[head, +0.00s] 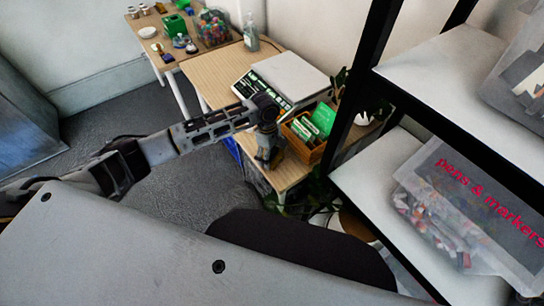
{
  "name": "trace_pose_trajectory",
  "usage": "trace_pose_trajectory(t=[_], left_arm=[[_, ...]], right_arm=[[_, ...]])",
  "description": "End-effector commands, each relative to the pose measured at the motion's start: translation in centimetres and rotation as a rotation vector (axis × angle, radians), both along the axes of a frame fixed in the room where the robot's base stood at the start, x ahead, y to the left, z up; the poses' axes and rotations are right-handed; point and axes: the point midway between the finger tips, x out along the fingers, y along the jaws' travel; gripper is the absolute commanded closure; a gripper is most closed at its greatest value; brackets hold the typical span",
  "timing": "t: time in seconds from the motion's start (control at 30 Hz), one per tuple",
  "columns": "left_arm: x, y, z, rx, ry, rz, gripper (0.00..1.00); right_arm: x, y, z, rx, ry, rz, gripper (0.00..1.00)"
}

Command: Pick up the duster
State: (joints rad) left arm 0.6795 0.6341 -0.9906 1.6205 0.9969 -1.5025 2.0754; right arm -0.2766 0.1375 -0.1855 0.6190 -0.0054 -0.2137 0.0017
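I cannot make out a duster for certain in the head view. My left arm reaches in from the left, and my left gripper (265,158) points down at the front edge of the wooden table, just left of a wooden basket. A small brownish-yellow patch shows beside the gripper, but I cannot tell what it is or whether it is held. The fingers are small and dark, so their opening is unclear. My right gripper is out of view.
A farther table holds a jar (212,28) and a white bowl (148,32). A black-framed shelf (450,65) with a pens-and-markers bin (470,205) stands close right.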

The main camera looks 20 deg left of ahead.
Motion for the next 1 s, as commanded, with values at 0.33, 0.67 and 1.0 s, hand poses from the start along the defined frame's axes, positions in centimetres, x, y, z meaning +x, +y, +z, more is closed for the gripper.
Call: trace_pose_trajectory(t=[0.33, 0.67, 1.0], left_arm=[[0.0, 0.0, 0.0, 0.000, 0.000, 0.000, 0.52], [0.1, 0.0, 0.8, -0.001, -0.001, 0.000, 0.52], [0.1, -0.1, 5.1, -0.002, -0.003, -0.001, 0.52]], right_arm=[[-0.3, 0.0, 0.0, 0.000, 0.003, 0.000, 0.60], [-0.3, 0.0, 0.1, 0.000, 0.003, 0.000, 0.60], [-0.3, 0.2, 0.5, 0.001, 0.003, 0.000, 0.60]])
